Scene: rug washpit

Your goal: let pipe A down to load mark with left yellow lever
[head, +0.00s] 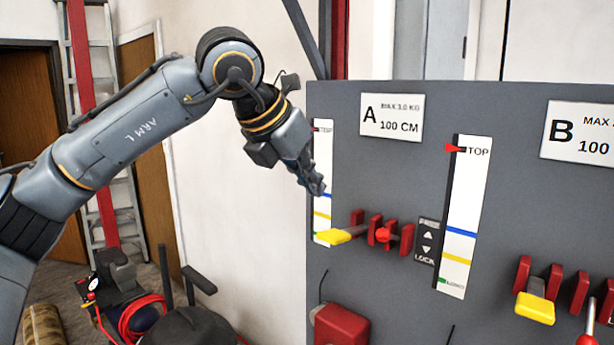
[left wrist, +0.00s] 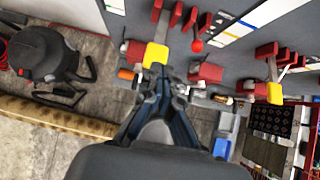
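The left yellow lever (head: 340,233) sticks out low on the grey panel (head: 385,285), below the plate marked A (head: 391,118). My left gripper (head: 318,188) is in front of the panel, above and left of this lever, apart from it in the head view. In the left wrist view the yellow lever (left wrist: 155,55) shows just beyond my fingertips (left wrist: 162,72), which run close together with nothing seen between them. Beside the A plate, a scale (head: 463,215) has its red pointer at TOP, with blue, yellow and green marks. Another scale (head: 323,160) is partly hidden by my gripper. My right gripper is not in view.
A red-knobbed lever (head: 383,235) stands between red brackets right of the yellow one, near a FREE/LOCK plate (head: 427,241). Another yellow lever (head: 535,307) is under plate B (head: 578,132). A red block (head: 341,325) juts out below. A ladder (head: 98,130) stands behind.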

